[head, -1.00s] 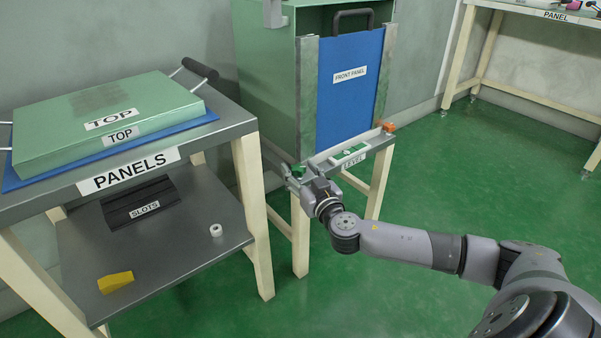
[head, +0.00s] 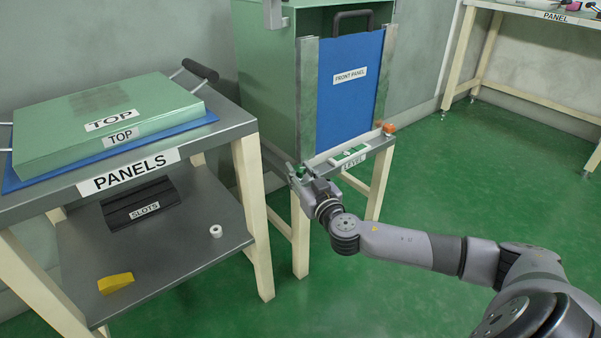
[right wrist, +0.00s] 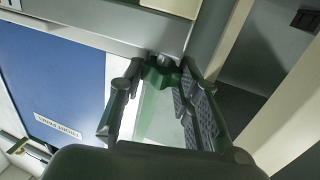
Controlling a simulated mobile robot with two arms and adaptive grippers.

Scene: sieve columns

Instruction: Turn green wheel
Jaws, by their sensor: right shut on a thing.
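The green wheel (head: 301,170) is at the front left corner of the stand's top, next to the level (head: 350,155). My right gripper (head: 306,181) reaches it from the front right and partly covers it. In the right wrist view, the green wheel (right wrist: 162,76) sits between the two fingers of the right gripper (right wrist: 160,84), one on each side. The right gripper is shut on the wheel. My left gripper is not in view.
An orange knob (head: 389,129) is at the stand's right end. The blue front panel (head: 349,90) stands upright in the green cabinet (head: 265,70) behind. The panels table (head: 228,128) is close on the left. Green floor (head: 450,190) is open on the right.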

